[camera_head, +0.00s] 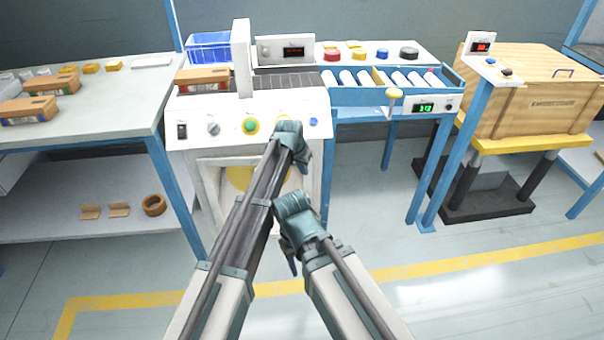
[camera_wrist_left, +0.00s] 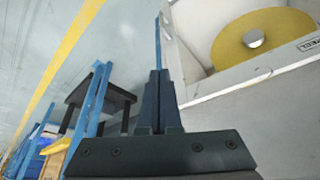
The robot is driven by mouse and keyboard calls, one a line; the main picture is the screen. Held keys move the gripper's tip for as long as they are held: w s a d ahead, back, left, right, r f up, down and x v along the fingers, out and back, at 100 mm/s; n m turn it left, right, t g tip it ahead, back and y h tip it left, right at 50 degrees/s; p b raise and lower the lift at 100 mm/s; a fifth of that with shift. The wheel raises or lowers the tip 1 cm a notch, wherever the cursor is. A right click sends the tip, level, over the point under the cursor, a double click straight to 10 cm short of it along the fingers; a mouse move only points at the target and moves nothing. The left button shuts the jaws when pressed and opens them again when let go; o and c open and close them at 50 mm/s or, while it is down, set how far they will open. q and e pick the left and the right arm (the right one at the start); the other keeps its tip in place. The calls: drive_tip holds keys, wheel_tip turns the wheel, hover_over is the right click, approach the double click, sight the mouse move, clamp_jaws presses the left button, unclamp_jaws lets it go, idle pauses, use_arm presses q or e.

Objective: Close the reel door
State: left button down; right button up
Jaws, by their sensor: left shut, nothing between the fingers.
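The reel compartment is low in the front of the white machine (camera_head: 187,137), with a yellow reel (camera_head: 238,180) showing partly behind my left arm. In the left wrist view, the yellow reel (camera_wrist_left: 290,38) sits in a white-framed recess at upper right. I cannot tell the reel door apart from the white frame (camera_head: 208,185), nor its angle. My left gripper (camera_head: 303,167) is by the right side of the compartment, below the control panel. In its wrist view, the left fingers (camera_wrist_left: 157,98) are shut and empty, beside the white frame edge. My right gripper (camera_head: 293,266) hangs lower, in front; its finger gap is unclear.
A green button (camera_head: 251,126) and knobs are on the panel above. A roller conveyor (camera_head: 385,78) and a wooden crate (camera_head: 535,90) stand to the right. A shelved bench (camera_head: 80,95) is on the left. The floor in front is clear, with yellow lines (camera_head: 470,258).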

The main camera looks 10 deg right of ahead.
idle(0.4)
use_arm(q)
drive_tip(key=s+r+p, duration=0.7)
drive_tip(key=r+p, duration=0.2)
drive_tip(key=shift+s+r, duration=0.2)
drive_tip(key=shift+s, duration=0.15)
use_arm(e)
wheel_tip(320, 180, up, 9)
drive_tip(key=s+d, duration=0.1)
drive_tip(key=shift+d+r, duration=0.15)
drive_tip(key=shift+d, duration=0.05)
use_arm(q)
drive_tip(key=shift+a, duration=0.1)
